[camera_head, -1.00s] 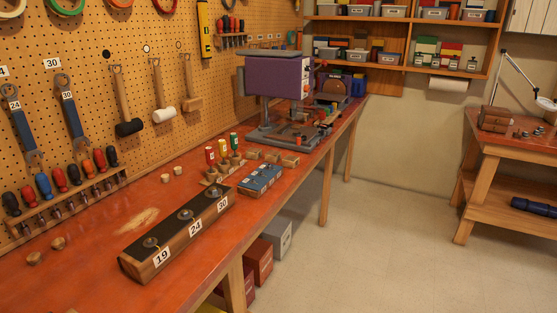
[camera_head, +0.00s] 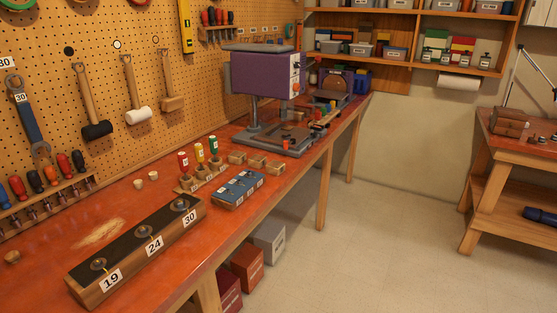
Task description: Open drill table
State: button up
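A purple drill press (camera_head: 262,75) stands toward the far end of the red workbench, near the pegboard wall. Its grey table and base (camera_head: 275,137) sit low under the purple head. Small orange or red parts show on the table, too small to make out. A pale panel with small controls is on the right side of the head. My gripper is not in view, so its state does not show.
The red workbench (camera_head: 120,220) runs along the pegboard. Boxes (camera_head: 247,268) stand beneath. Open floor (camera_head: 390,240) lies right, before a second bench (camera_head: 515,160).

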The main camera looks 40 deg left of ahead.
aim_at(273, 133)
jog(key=u, duration=0.05)
jog(key=i, duration=1.35)
jog(key=z, duration=0.5)
jog(key=k, duration=0.1)
jog(key=u, duration=3)
jog(key=i, duration=0.35)
jog(key=z, duration=0.1)
